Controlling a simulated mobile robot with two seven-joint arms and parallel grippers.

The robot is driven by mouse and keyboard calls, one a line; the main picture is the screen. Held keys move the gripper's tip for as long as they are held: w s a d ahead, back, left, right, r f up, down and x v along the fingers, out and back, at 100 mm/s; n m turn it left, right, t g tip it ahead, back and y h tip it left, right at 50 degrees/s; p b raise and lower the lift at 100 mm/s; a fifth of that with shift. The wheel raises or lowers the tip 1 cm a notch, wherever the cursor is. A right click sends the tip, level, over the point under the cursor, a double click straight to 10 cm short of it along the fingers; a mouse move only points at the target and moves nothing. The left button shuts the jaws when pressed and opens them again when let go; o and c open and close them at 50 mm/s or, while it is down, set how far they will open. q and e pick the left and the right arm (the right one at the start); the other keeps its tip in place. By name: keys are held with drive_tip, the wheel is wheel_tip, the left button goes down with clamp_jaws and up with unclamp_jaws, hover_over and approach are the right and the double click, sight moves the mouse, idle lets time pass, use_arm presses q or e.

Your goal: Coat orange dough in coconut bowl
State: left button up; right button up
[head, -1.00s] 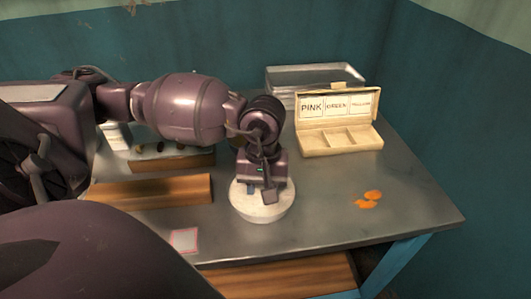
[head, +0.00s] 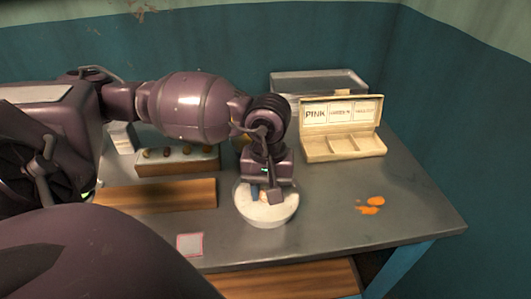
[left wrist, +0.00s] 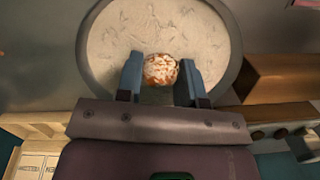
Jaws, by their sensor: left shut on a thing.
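The coconut bowl (head: 286,212) is a round white bowl with pale flakes, near the table's front edge. It also fills the top of the left wrist view (left wrist: 110,35). My left gripper (head: 264,196) points down into the bowl, shut on the orange dough (left wrist: 160,69). The dough is a small ball speckled with white flakes, with orange showing through. It sits between the blue fingers in the left wrist view (left wrist: 161,76). In the head view it is mostly hidden by the fingers. I cannot tell whether it touches the flakes. My right gripper is not in view.
A cream box (head: 342,147) with PINK and other labels and empty compartments stands at the back right. A clear container (head: 318,80) is behind it. A tray with several small dark pieces (head: 178,160) and a wooden block (head: 155,196) lie left. Orange smears (head: 370,206) mark the right side.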

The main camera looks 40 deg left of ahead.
use_arm(q)
drive_tip(key=shift+r+p, duration=0.9)
drive_tip(key=shift+r, duration=1.85)
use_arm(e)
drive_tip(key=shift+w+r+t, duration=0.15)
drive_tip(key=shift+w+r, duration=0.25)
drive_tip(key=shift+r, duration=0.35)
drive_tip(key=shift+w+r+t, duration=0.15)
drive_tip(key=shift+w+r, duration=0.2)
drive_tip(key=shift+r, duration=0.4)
use_arm(q)
drive_tip(key=shift+r+p, duration=0.65)
drive_tip(key=shift+r, duration=1.35)
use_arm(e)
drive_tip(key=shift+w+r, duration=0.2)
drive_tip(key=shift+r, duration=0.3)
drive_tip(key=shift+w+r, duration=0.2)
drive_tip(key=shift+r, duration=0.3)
